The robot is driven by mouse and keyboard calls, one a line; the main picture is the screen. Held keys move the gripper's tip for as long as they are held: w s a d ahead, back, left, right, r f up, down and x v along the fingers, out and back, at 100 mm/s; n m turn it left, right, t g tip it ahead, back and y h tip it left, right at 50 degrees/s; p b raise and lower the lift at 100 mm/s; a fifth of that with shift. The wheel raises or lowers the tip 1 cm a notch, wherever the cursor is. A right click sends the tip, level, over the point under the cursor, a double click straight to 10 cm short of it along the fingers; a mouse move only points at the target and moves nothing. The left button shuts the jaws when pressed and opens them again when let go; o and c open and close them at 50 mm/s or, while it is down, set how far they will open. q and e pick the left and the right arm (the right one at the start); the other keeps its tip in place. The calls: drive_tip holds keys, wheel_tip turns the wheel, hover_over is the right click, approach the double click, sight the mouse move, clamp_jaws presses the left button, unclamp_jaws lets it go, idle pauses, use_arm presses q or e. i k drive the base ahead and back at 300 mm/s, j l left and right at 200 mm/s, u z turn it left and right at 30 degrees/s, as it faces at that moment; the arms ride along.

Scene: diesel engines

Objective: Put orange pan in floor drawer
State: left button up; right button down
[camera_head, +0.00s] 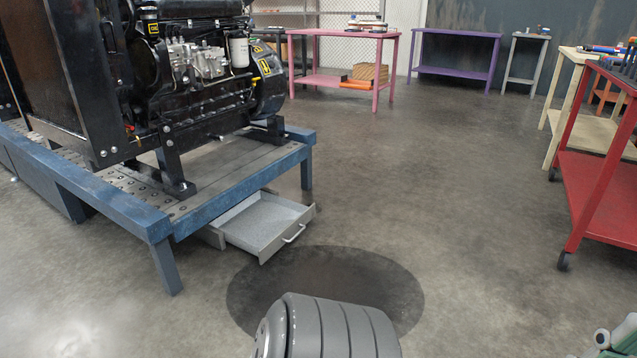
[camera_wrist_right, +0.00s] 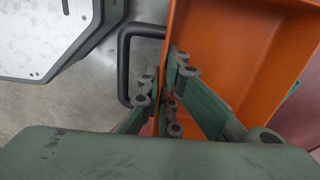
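The orange pan (camera_wrist_right: 225,45) fills the upper right of the right wrist view, with a dark handle (camera_wrist_right: 126,62) on its left side. My right gripper (camera_wrist_right: 164,85) has one finger on each side of the pan's wall and is shut on it. The head view shows only a green and grey piece of my right arm at the lower right corner; the pan is not visible there. The grey floor drawer (camera_head: 262,222) is pulled out below the blue engine stand (camera_head: 235,188). It looks empty, with its handle toward me. My left gripper is not in view.
A black diesel engine (camera_head: 190,75) sits on the stand, whose front leg (camera_head: 165,268) is left of the drawer. A red wheeled cart (camera_head: 597,185) stands at the right. Pink (camera_head: 330,82) and purple (camera_head: 455,70) tables are at the back. The middle floor is clear, with a dark round patch (camera_head: 350,285).

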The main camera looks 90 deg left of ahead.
sight(268, 227)
drive_tip(key=u, duration=2.1)
drive_tip(key=i+j, duration=0.15)
drive_tip(key=i, duration=0.35)
drive_tip(key=i+j, duration=0.15)
drive_tip(key=i, duration=0.35)
drive_tip(key=i+j, duration=0.1)
drive_tip(key=i, duration=0.4)
drive_tip(key=i+u, duration=0.1)
drive_tip(key=i, duration=0.5)
drive_tip(key=i+l, duration=0.15)
drive_tip(key=i, duration=0.45)
drive_tip(key=i+u, duration=0.15)
drive_tip(key=i, duration=0.45)
drive_tip(key=i+j+u, duration=0.1)
drive_tip(key=u, duration=0.3)
drive_tip(key=i+u, duration=0.45)
drive_tip(key=i+l+u, duration=0.1)
drive_tip(key=u, duration=0.3)
drive_tip(key=i+l+u, duration=0.15)
drive_tip(key=u, duration=0.3)
drive_tip(key=i+l+u, duration=0.2)
drive_tip(key=u, duration=1.7)
drive_tip(key=i+l, duration=0.05)
drive_tip(key=l, duration=0.05)
